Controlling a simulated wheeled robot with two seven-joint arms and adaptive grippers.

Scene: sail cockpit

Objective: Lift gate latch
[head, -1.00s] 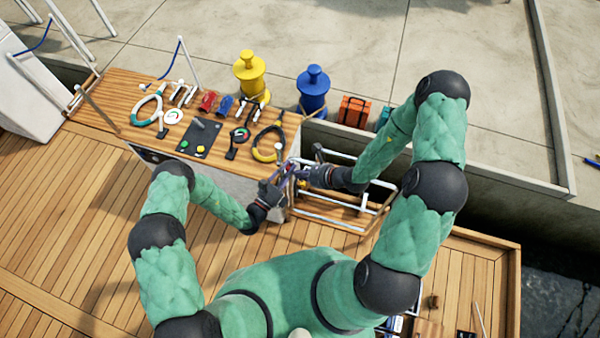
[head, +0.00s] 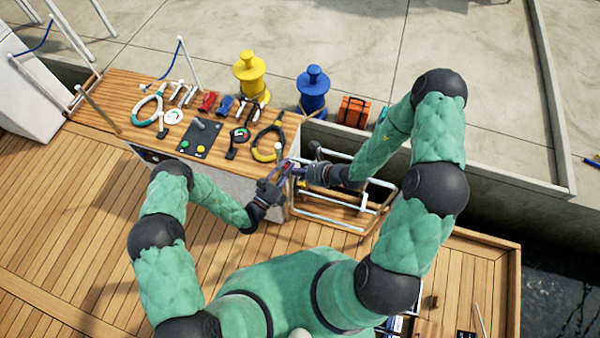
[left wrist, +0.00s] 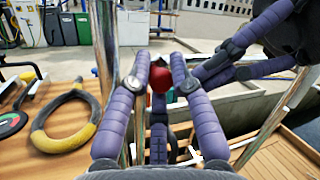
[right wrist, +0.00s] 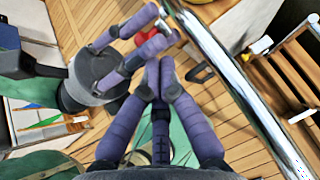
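A red knob (left wrist: 160,78) sits between the fingers of my left gripper (left wrist: 160,62) in the left wrist view, and both fingers appear to press on it. In the right wrist view the red knob (right wrist: 143,38) shows partly, with the left fingers covering some of it. My right gripper (right wrist: 158,64) has its fingertips together with nothing visible between them, close beside the left fingers. In the head view my left gripper (head: 278,176) and right gripper (head: 298,171) meet at the rail gate (head: 345,219). The latch body itself is mostly hidden by the hands.
A chrome post (right wrist: 235,75) runs close beside my right gripper. The wooden console (head: 110,105) at left carries winch handles, gauges and a black control panel (head: 200,138). Yellow (head: 249,70) and blue (head: 312,85) bollards stand behind. The deck at front left is clear.

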